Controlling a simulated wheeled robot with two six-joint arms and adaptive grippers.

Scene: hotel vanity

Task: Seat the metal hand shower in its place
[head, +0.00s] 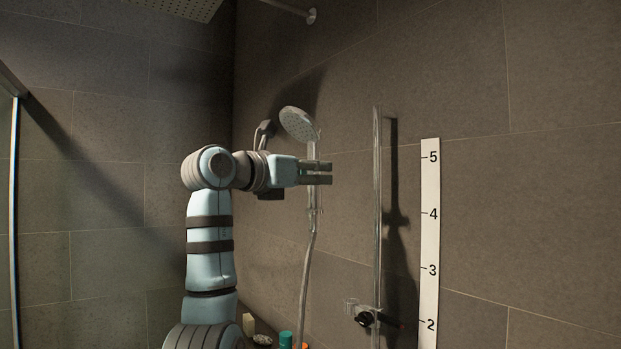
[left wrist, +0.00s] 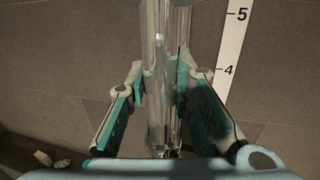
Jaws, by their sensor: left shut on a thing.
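The metal hand shower (head: 299,125) is held upright in the head view, its round pale face at the top tilted to the left. My left gripper (head: 318,173) is shut around its handle, just below the head. In the left wrist view the shiny handle (left wrist: 155,112) stands between the teal-padded fingers. A hose (head: 306,275) hangs from the handle's lower end. To the right of the gripper, apart from the shower, is a vertical wall rail (head: 377,215). A holder with a dark knob (head: 364,319) sits low on the rail, near mark 2. My right gripper is not in view.
A white strip (head: 430,240) marked 2 to 5 runs beside the rail. An orange-and-teal bottle pair (head: 286,338) and a pale block (head: 248,324) stand low by the wall. An overhead shower (head: 190,8) is at the top. Clear space lies between the gripper and the rail.

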